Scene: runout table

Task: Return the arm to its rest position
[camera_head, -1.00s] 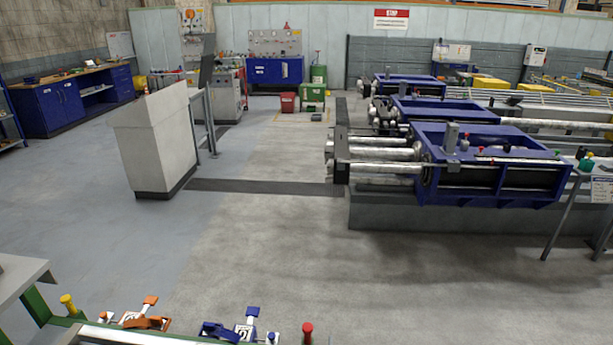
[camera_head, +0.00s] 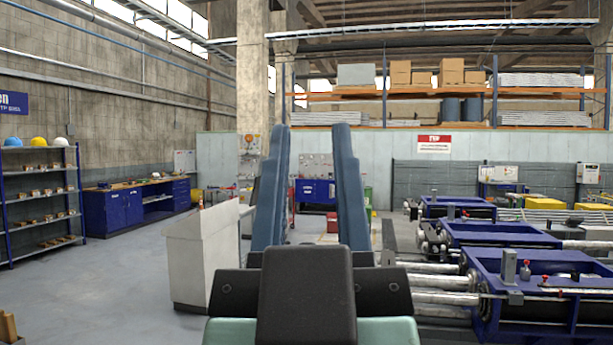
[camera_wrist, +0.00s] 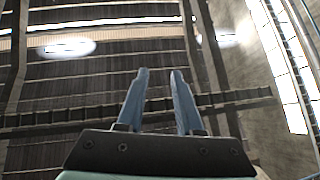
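My gripper (camera_head: 308,180) stands upright close in front of the head camera, its two blue fingers pointing up. A clear gap shows between the fingers, with the far blue cabinet visible through it, and nothing is held. In the wrist view my gripper (camera_wrist: 158,78) points toward the roof, its fingertips apart with only the ceiling behind them. My dark wrist housing fills the bottom middle of the head view and hides the floor behind it.
A white console (camera_head: 202,258) stands on the floor left of my gripper. Blue machine carriages (camera_head: 545,285) with metal rods fill the right side. A shelf rack (camera_head: 42,205) and blue workbench (camera_head: 135,205) stand at the left wall. Open floor (camera_head: 110,280) lies at the left.

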